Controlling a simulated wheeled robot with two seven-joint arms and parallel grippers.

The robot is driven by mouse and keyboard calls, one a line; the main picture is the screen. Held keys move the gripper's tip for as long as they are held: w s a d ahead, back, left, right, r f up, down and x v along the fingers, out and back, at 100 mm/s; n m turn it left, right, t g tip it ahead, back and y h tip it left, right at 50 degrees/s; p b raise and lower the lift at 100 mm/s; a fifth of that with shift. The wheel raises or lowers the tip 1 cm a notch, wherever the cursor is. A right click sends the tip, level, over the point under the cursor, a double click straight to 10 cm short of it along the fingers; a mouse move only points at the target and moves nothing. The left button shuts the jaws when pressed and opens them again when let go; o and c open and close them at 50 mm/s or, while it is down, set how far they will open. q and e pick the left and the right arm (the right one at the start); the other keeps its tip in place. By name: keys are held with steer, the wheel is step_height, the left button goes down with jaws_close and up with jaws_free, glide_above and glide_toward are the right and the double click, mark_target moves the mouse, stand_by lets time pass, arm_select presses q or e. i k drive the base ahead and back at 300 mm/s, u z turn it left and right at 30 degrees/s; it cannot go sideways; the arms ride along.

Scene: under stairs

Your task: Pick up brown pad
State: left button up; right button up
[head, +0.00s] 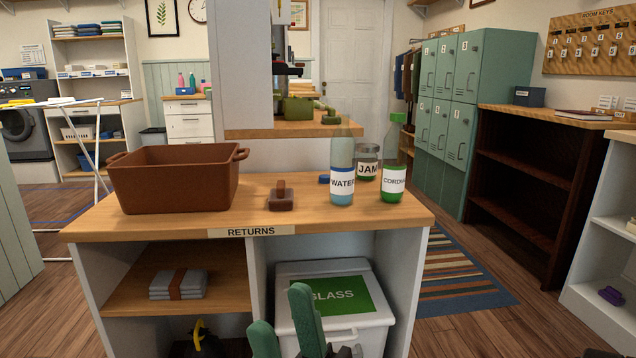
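The brown pad (281,200) is a small dark-brown block with an upright grip on top. It lies on the wooden counter (250,218) marked RETURNS, between the brown tub and the bottles. My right gripper (282,308) shows at the bottom edge, its two green fingers pointing up and set apart with nothing seen between them. It is in front of the counter, nearer to me and below the pad in the picture, not touching it. My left gripper is not in view.
On the counter, a large brown tub (172,190) stands left of the pad. A WATER bottle (342,185), JAM jar (367,168) and CORDIAL bottle (393,183) stand right. Below are a white GLASS bin (290,318) and folded grey cloth (178,284). Bare counter lies before the pad.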

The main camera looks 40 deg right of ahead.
mark_target(281, 197)
steer(key=z, duration=1.1)
steer(key=i, duration=1)
steer(key=z, duration=1.15)
